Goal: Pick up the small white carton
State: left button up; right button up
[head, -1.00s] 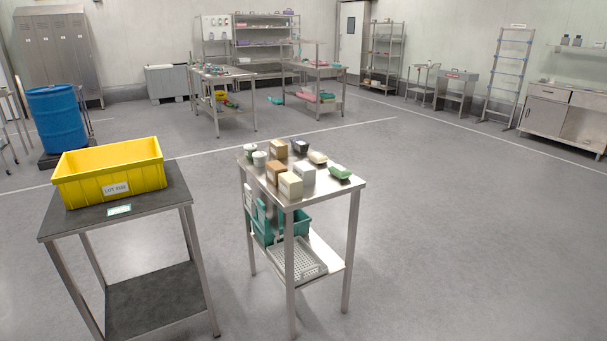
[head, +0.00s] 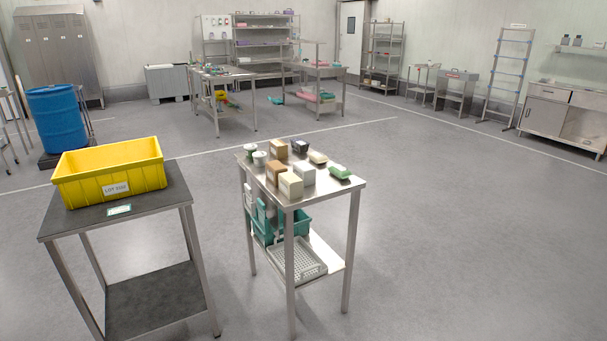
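The small white carton (head: 304,174) stands on the steel table (head: 325,193), among several other small items. A cream carton (head: 290,185) stands close in front of it, to its left. A brown carton (head: 275,173) is to its left, and a green-and-white pack (head: 341,173) lies to its right. The cream carton may cover part of its lower left side. Neither of my grippers shows in the head view.
Another brown carton (head: 278,149), white tubs (head: 260,158) and a dark item (head: 300,146) share the tabletop. A yellow crate (head: 110,174) sits on a dark-topped table (head: 165,200) to the left. The floor (head: 450,240) to the right is clear.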

aim_at(309, 177)
jog(key=i+j+z, duration=0.3)
jog(key=i+j, duration=0.25)
jog(key=i, duration=0.35)
jog(key=i+j+z, duration=0.25)
jog(key=i+j, duration=0.5)
jog(key=i, duration=0.1)
